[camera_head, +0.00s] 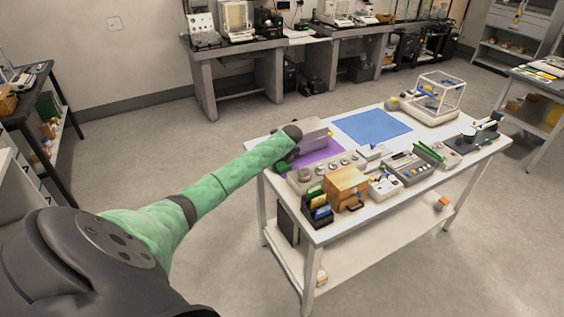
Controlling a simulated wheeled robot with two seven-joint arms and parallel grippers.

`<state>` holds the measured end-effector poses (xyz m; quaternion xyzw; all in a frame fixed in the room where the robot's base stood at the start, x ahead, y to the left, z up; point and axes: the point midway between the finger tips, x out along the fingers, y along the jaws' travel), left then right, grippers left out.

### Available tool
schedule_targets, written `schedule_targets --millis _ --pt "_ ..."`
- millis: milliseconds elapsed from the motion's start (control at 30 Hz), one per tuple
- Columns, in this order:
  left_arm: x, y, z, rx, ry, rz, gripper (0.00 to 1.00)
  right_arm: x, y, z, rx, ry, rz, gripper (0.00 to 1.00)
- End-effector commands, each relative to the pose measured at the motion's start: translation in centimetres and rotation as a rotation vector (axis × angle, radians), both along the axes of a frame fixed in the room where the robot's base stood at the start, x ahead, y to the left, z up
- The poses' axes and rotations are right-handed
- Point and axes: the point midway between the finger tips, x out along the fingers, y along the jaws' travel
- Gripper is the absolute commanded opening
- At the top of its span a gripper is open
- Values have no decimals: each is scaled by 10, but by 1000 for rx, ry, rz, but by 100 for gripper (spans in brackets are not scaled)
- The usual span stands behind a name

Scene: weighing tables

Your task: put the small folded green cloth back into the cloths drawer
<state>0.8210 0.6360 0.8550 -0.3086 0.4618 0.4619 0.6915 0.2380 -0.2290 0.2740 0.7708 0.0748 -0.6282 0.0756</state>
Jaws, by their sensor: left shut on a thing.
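My left gripper (292,150) is at the left end of the white table, over the purple mat. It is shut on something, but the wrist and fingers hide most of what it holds. A small dark green patch (282,168) shows just below the gripper; I cannot tell whether it is the folded green cloth. A small wooden box (345,183) with a dark handle low on its front stands at the table's near edge; I cannot tell whether it is the cloths drawer. My right gripper is not in view.
The white table (380,211) also bears a purple mat (320,152), a blue mat (372,127), a grey keypad device (410,168), a black rack (317,208) and a clear-walled balance (440,96). The blue mat is bare. Floor is clear around the table.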

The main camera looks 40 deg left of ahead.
Motion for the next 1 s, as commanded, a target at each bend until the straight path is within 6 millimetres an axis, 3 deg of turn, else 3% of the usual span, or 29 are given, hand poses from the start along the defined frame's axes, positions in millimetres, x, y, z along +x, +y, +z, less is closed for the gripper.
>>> schedule_targets --millis 167,200,300,733,1000 --pt "0 0 0 0 -1 0 37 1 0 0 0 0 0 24" --pt "0 0 -1 0 -1 0 62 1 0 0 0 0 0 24" --pt "0 0 0 -1 0 0 80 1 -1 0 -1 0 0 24" --pt "-1 -3 7 -1 -2 0 80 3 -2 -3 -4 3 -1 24" --pt "-7 -20 50 0 -4 -2 80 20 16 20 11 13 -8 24"
